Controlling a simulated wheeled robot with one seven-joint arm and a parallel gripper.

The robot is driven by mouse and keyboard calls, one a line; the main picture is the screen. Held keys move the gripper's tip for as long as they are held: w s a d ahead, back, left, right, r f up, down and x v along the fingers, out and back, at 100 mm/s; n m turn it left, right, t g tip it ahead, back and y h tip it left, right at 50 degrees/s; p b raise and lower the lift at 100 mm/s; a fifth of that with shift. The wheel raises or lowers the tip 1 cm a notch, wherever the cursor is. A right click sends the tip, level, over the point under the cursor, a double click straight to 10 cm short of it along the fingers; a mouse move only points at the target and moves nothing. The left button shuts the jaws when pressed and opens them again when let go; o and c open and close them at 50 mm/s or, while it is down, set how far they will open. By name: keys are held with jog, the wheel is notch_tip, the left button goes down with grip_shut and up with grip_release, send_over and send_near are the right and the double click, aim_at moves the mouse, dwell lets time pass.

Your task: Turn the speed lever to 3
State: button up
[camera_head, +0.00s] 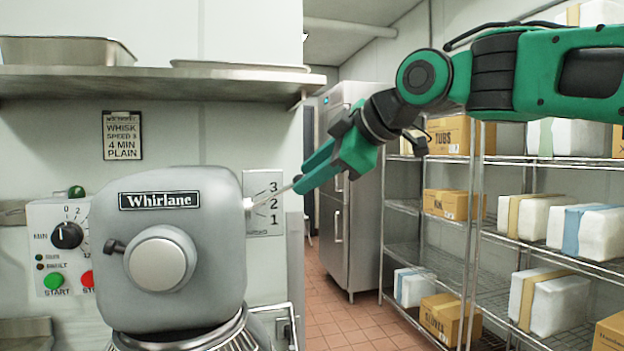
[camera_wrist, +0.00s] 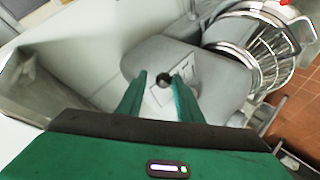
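The grey mixer (camera_head: 170,250), marked Whirlane, stands at left in the head view. A plate (camera_head: 262,232) at its right side reads 3, 2, 1 from top to bottom. The thin speed lever (camera_head: 280,192) slants up and right from the mixer across the plate, seen between 3 and 2; its exact setting is unclear. My gripper (camera_head: 302,180) is at the lever's outer end, which the fingers hide. In the wrist view, the lever's dark round knob (camera_wrist: 164,79) lies between the fingertips of my gripper (camera_wrist: 160,80), nearer the right finger. A gap shows on the left, so the gripper looks open.
A control box (camera_head: 50,215) with a dial and buttons is behind the mixer at left. A metal shelf (camera_head: 150,72) runs above. A wire bowl guard (camera_wrist: 265,45) is below the mixer head. Wire racks (camera_head: 470,200) with boxes stand at right; open floor (camera_head: 345,322) lies between.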

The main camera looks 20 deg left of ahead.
jog(key=shift+o, duration=0.2)
jog(key=shift+s, duration=0.15)
jog(key=v, duration=1)
jog(key=shift+d, duration=0.3)
jog(key=shift+s+r, duration=0.1)
